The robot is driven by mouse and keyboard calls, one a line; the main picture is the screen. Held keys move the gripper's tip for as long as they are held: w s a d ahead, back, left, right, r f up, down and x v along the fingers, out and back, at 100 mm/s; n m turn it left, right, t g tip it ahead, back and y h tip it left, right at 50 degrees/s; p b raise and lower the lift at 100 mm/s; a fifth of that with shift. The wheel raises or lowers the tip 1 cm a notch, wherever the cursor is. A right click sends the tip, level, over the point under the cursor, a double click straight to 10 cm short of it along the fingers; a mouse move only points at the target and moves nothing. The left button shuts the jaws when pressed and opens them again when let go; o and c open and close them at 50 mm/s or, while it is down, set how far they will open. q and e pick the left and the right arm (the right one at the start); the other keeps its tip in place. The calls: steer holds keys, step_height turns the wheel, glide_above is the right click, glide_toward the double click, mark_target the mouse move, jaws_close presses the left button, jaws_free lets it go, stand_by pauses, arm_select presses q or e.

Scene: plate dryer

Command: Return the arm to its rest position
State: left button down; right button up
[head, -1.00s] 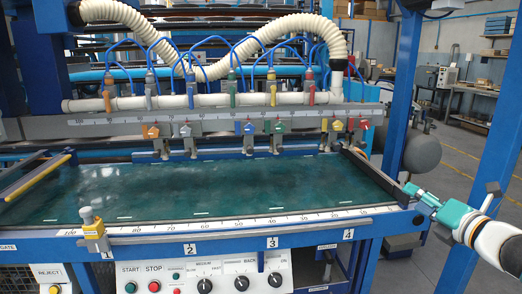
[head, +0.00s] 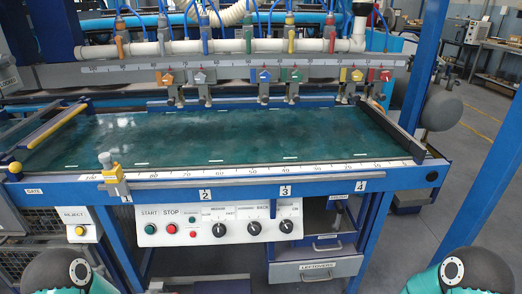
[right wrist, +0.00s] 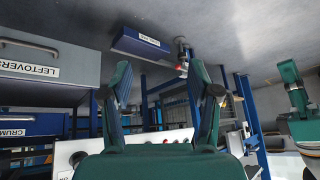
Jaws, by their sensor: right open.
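My right gripper (right wrist: 160,78) shows in the right wrist view, its two green and dark fingers spread wide apart with nothing between them. Neither gripper shows in the head view. There, rounded dark and teal parts of my own arms (head: 62,272) (head: 474,272) sit low in the left and right bottom corners, clear of the machine. A teal and white part of my own body is at the right edge of the right wrist view.
The plate dryer's green bed (head: 215,137) lies ahead, with a blue front frame and a control panel (head: 220,226) below. A grey drawer labelled LEFTOVERS (head: 316,270) is under it; it also shows in the right wrist view (right wrist: 50,62). Open floor lies at right.

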steer(key=s+f+m+g+h, duration=0.1)
steer(key=s+f+m+g, duration=0.2)
steer(key=s+m, duration=0.75)
step_height(320, 180, up, 19)
steer(key=p, duration=1.9)
steer(key=shift+d+r+m, duration=0.2)
steer(key=shift+d+m, duration=0.15)
steer(key=shift+d, duration=0.1)
